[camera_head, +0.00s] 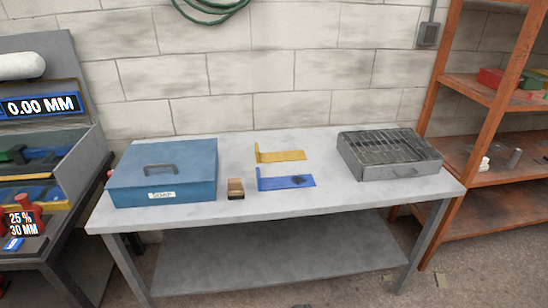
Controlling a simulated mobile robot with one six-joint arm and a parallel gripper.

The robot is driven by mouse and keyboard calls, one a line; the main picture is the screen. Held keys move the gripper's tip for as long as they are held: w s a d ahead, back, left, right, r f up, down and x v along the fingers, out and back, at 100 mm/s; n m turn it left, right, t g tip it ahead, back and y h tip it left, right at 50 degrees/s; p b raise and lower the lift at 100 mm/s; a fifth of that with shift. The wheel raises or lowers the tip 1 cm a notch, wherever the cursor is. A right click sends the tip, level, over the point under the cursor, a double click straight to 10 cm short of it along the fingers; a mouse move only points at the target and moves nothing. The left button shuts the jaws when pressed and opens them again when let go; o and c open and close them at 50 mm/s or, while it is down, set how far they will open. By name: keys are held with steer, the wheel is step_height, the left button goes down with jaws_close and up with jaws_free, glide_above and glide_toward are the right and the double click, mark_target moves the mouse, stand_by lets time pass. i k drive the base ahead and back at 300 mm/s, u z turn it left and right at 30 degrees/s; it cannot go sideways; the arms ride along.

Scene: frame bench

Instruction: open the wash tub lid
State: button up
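A blue wash tub (190,193) stands at the left end of the grey bench. Its flat blue lid (195,160) is down and looks shut. A dark bar handle (160,168) sits on top of the lid. A white label (161,195) is on the tub's front face; its writing is too small to read surely. The inside of the tub is hidden. My gripper is not in this view.
On the bench (325,215) are a small brown block (236,189), a yellow bracket (281,156), a blue bracket (287,182) and a grey tray with a grate (416,172). An orange shelf (480,120) stands right. A tool station (40,110) stands close left.

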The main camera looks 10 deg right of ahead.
mark_target(194, 161)
steer(key=u, duration=0.45)
steer(key=k, duration=1.35)
steer(key=u, duration=0.9)
steer(key=i, duration=0.9)
steer(key=z, duration=0.5)
steer(key=i, duration=0.7)
steer(key=z, duration=0.35)
